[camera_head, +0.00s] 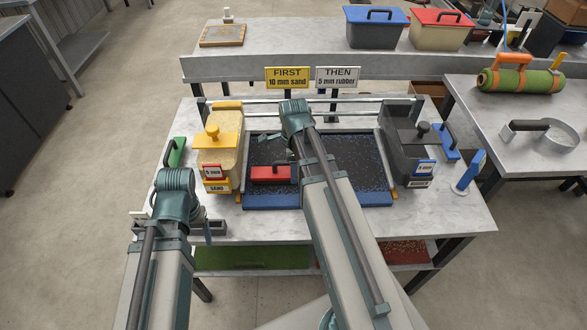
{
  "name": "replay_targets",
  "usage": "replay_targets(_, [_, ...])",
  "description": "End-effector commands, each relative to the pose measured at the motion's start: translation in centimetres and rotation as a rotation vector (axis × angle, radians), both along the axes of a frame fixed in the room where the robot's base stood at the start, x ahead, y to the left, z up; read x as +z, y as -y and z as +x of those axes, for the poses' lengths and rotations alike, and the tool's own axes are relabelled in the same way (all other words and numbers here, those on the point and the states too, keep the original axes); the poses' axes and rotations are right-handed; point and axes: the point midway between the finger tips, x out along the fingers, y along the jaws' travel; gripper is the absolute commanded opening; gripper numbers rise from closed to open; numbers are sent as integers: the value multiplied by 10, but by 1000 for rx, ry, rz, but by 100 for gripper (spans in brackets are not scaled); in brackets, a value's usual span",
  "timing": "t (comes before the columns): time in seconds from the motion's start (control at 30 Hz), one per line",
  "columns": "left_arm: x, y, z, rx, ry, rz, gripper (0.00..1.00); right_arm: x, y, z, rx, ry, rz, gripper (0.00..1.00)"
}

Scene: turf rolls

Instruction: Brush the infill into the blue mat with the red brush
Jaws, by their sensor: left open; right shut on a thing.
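The blue mat (345,199) lies in the middle of the table, with a blue front edge and a dark, speckled top. The red brush (271,173) is on the left part of the mat, toward the front. My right gripper (296,152) reaches over the mat and is shut on the brush; my own arm hides the grip and the middle of the mat. Pale specks of infill (362,164) show scattered on the mat right of my arm. My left gripper (172,207) is open and empty at the table's front left, apart from the mat.
A yellow-lidded sand bin (222,160) stands left of the mat, and a dark grey bin (402,145) stands right. Yellow and white signs (287,77) stand behind. A blue-handled tool (468,170) is at the right edge. The front right tabletop is clear.

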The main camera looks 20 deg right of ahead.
Motion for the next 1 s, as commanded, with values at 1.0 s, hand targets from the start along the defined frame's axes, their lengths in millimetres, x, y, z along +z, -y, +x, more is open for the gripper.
replay_targets(1.0, [-8,0,0,0,0,0,71,-8,7,-3,-2,0,0,0])
